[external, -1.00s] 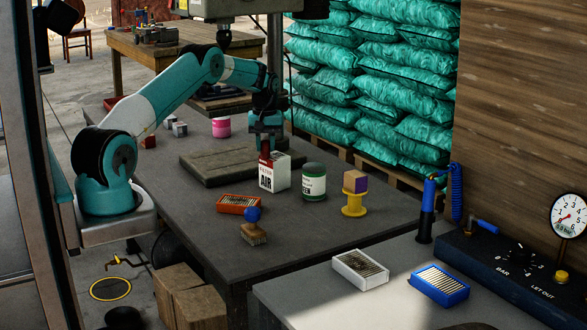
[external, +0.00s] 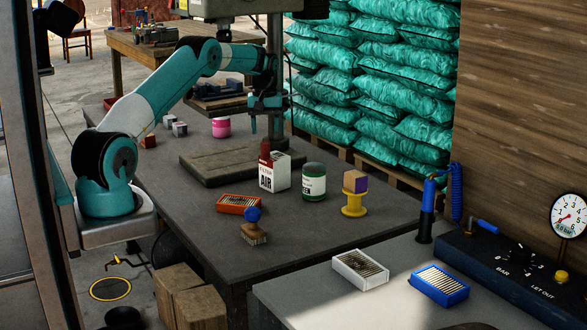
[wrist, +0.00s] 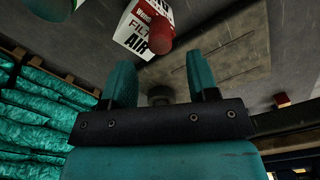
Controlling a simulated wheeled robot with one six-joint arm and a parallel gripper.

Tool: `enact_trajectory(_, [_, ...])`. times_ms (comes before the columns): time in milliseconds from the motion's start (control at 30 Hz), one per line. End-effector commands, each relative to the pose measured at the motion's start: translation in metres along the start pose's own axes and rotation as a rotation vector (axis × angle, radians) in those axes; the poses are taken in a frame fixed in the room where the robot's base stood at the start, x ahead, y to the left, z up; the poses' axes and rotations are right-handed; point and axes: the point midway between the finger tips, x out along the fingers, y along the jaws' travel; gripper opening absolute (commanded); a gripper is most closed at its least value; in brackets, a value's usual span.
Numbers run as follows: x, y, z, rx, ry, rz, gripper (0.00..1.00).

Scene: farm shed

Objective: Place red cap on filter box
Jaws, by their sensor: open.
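The filter box (external: 274,179), white and red with the words FILTER AIR, stands upright on the dark workbench. The red cap (external: 265,150), a small cylinder, stands on top of the box near its left side. My gripper (external: 266,104) is above the cap, apart from it. In the wrist view the gripper (wrist: 161,75) has its two teal fingers spread with nothing between them. The red cap (wrist: 160,37) and the filter box (wrist: 137,27) show beyond the fingertips there.
A green jar (external: 314,182) and a yellow spool (external: 354,204) bearing a block stand right of the box. An orange tray (external: 239,204) and a blue-handled brush (external: 253,234) lie in front. A metal post (external: 275,60) rises behind the box.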

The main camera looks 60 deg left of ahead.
Motion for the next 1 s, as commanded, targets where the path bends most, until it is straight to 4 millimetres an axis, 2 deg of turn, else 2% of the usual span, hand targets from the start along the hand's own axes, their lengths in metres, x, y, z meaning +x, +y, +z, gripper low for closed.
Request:
enact_trajectory(100, [-0.027,0.001,-0.001,0.0,0.004,0.002,0.54])
enact_trajectory(300, [-0.058,0.0,0.0,0.0,0.0,0.0,0.54])
enact_trajectory(667, [-0.073,0.0,0.003,0.005,0.003,0.0,0.54])
enact_trajectory(767, [-0.09,-0.001,0.018,0.027,0.016,0.0,0.54])
enact_trajectory(833, [-0.107,-0.005,0.038,0.054,0.031,-0.004,0.54])
enact_trajectory(933, [-0.134,-0.021,0.078,0.105,0.063,-0.016,0.54])
enact_trajectory(1000, [-0.148,-0.038,0.11,0.147,0.09,-0.03,0.54])
